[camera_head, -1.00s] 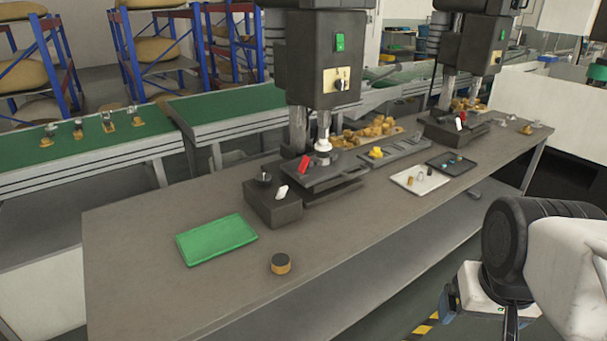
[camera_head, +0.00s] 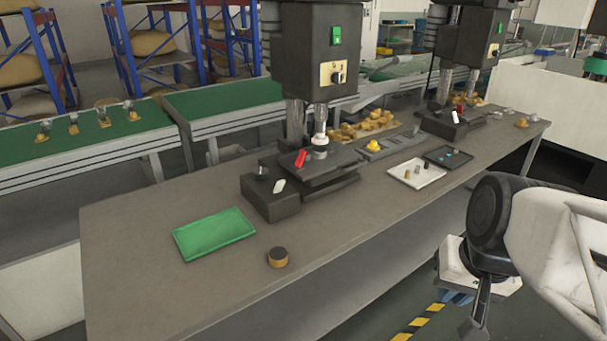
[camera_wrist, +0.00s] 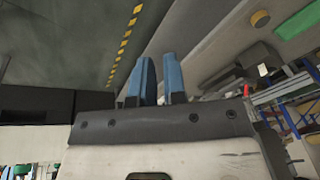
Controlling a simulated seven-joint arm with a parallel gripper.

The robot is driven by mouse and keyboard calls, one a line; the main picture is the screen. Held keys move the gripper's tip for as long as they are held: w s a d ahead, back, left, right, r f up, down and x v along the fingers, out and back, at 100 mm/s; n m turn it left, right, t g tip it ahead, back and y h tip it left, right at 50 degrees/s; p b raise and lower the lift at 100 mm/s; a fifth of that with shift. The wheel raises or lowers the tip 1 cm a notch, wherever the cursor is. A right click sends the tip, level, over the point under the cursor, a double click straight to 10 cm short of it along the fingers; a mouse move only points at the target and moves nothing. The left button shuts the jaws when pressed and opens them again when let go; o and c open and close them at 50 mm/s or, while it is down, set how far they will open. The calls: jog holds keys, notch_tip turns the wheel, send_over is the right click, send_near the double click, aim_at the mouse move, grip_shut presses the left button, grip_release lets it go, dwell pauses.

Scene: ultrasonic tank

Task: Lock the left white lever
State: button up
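The left white lever (camera_head: 279,186) sits tilted on the dark block at the base of the nearer press. It also shows small in the wrist view (camera_wrist: 263,70). A second white lever (camera_head: 455,117) is on the farther press, at the right. My gripper is at the lower right in the head view, off the table's front side and well away from both levers. In the wrist view my gripper (camera_wrist: 161,74) has two blue fingers with a gap between them. It is open and empty.
A red lever (camera_head: 300,157) and a black knob (camera_head: 262,173) are near the left white lever. A green tray (camera_head: 214,236) and a round wooden-sided piece (camera_head: 278,257) lie on the table (camera_head: 140,265) in front. A white tray (camera_head: 418,180) stands to the right.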

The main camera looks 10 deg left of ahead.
jog(key=w+a+m+y, duration=0.2)
jog(key=w+a, duration=0.2)
jog(key=w+a+m+y, duration=0.2)
jog(key=w+a, duration=0.2)
jog(key=w+a+m+y, duration=0.2)
jog(key=w+a, duration=0.2)
jog(key=w, duration=0.1)
jog(key=shift+a+f, duration=0.2)
jog(key=shift+f, duration=0.2)
grip_shut()
jog(key=w+a+f+m+t+y, duration=0.25)
jog(key=w+a+m, duration=0.45)
jog(key=w, duration=0.4)
jog(key=w+a+f+m+t, duration=0.2)
jog(key=w+a+f+m, duration=0.2)
jog(key=w+f+m, duration=0.2)
jog(key=w+a+f+m+t, duration=0.3)
jog(key=w+f+m, duration=0.3)
jog(key=w, duration=0.3)
jog(key=shift+a+f+m+y, duration=0.35)
jog(key=shift+a+f+m, duration=0.05)
jog(key=shift+a+f, duration=0.1)
jog(key=shift+a, duration=0.1)
send_near(283, 184)
jog(key=x, duration=0.2)
jog(key=f+x, duration=0.1)
jog(key=x, duration=0.2)
jog(key=shift+a, duration=0.1)
jog(key=shift+w+a+r, duration=0.25)
jog(key=shift+w+a, duration=0.2)
